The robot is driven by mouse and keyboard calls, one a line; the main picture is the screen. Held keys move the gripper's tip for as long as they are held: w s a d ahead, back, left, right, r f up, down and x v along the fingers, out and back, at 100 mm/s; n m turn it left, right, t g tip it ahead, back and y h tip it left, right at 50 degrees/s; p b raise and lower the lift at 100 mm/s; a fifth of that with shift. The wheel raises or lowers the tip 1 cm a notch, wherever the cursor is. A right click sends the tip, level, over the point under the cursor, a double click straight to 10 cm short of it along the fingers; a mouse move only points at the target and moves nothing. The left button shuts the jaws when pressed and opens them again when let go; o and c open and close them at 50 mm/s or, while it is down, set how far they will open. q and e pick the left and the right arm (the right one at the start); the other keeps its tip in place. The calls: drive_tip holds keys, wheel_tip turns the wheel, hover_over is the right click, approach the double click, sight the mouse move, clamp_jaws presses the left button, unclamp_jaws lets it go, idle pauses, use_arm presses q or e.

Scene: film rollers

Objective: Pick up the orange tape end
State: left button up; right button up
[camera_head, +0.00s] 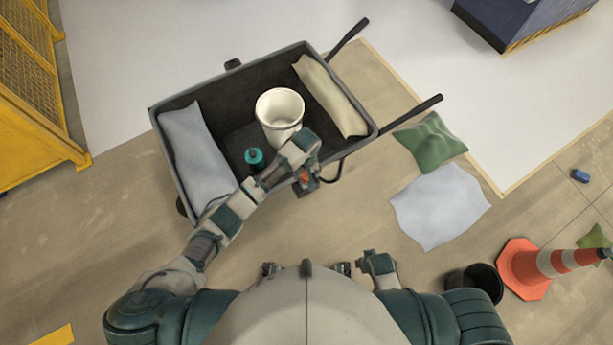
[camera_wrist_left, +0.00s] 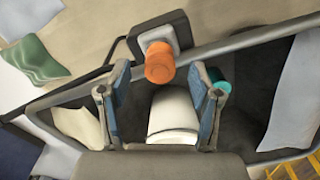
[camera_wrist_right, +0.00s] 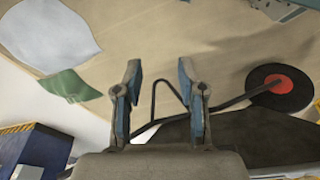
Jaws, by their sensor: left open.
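The orange tape end (camera_head: 304,177) is a small orange cylinder on a dark box at the near rim of the cart (camera_head: 352,160). In the left wrist view the orange tape end (camera_wrist_left: 159,66) sticks out from a grey square plate on that box. In the head view my left wrist partly covers this spot. My right gripper (camera_wrist_right: 159,66) is open and empty, away from the tape end.
The cart holds a white bucket (camera_head: 280,110), a teal bottle (camera_head: 254,158) and two pillows. A green cushion (camera_head: 430,142) and a pale one (camera_head: 440,205) lie on the floor at right. An orange cone (camera_head: 522,268) and a black bin (camera_head: 474,280) stand at the lower right.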

sight(306, 175)
use_arm(q)
wheel_tip(306, 175, down, 4)
drive_tip(key=shift+w+r+b, duration=0.1)
drive_tip(key=shift+b, duration=0.45)
clamp_jaws()
use_arm(e)
drive_tip(key=r, duration=0.3)
drive_tip(key=shift+w+r, duration=0.25)
drive_tip(key=shift+r, duration=0.05)
use_arm(q)
drive_tip(key=shift+r, duration=0.5)
wheel_tip(306, 175, up, 3)
drive_tip(key=shift+r+p, duration=0.1)
drive_tip(key=shift+p, duration=0.8)
drive_tip(key=s+p, duration=0.3)
drive_tip(key=s, duration=1.3)
drive_tip(key=shift+r+p, duration=0.35)
drive_tip(key=shift+r, duration=0.1)
use_arm(e)
drive_tip(key=s+f, duration=0.5)
drive_tip(key=f, duration=0.8)
drive_tip(key=shift+s+d+g, duration=0.2)
drive_tip(key=shift+d+g, duration=0.05)
drive_tip(key=shift+g, duration=0.05)
